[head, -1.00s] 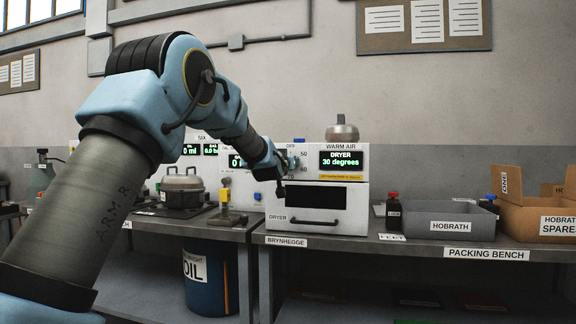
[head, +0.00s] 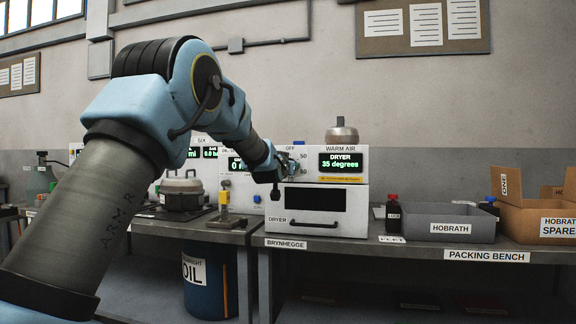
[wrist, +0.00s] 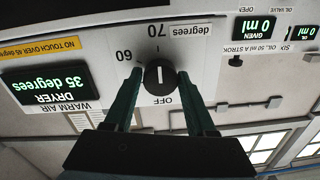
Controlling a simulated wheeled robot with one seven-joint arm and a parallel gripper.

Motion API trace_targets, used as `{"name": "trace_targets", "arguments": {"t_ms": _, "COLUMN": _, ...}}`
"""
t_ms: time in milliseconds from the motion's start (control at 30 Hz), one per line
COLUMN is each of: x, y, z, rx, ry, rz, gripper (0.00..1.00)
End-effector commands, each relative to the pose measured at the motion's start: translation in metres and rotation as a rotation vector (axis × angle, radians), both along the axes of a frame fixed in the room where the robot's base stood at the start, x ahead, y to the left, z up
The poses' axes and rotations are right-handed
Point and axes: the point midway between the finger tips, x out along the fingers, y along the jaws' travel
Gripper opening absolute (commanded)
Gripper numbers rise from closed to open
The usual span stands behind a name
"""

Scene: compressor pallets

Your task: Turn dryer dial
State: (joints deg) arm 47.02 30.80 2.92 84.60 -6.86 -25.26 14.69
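The dryer (head: 342,208) is a white box on the bench, its display (head: 340,162) reading "35 degrees" in green. Its black dial (wrist: 160,77) shows in the wrist view, which is upside down, with a white pointer line and marks OFF, 60 and 70 around it. My gripper (wrist: 160,74) has one finger on each side of the dial and appears closed on it. In the head view my gripper (head: 284,164) is at the dryer's upper left, and hides most of the dial.
A yellow strip (wrist: 25,50) reads "no touch over 45 degrees". The oil unit (head: 238,190) is close on the left. A grey Hobrath bin (head: 449,228) and a small dark bottle (head: 393,214) stand on the right.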

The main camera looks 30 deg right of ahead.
Motion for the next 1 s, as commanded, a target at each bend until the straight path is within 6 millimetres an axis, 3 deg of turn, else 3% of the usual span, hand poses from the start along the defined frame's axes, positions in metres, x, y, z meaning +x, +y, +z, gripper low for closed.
{"name": "trace_targets", "arguments": {"t_ms": 33, "x": 0.0, "y": 0.0, "z": 0.0, "rx": 0.0, "ry": 0.0, "rz": 0.0, "gripper": 0.63}}
{"name": "trace_targets", "arguments": {"t_ms": 200, "x": 0.0, "y": 0.0, "z": 0.001, "rx": -0.002, "ry": -0.001, "rz": 0.0, "gripper": 0.82}}
{"name": "trace_targets", "arguments": {"t_ms": 567, "x": -0.006, "y": 0.005, "z": 0.002, "rx": -0.004, "ry": -0.001, "rz": 0.0, "gripper": 0.82}}
{"name": "trace_targets", "arguments": {"t_ms": 1000, "x": -0.065, "y": 0.058, "z": 0.001, "rx": -0.004, "ry": -0.001, "rz": 0.0, "gripper": 0.82}}
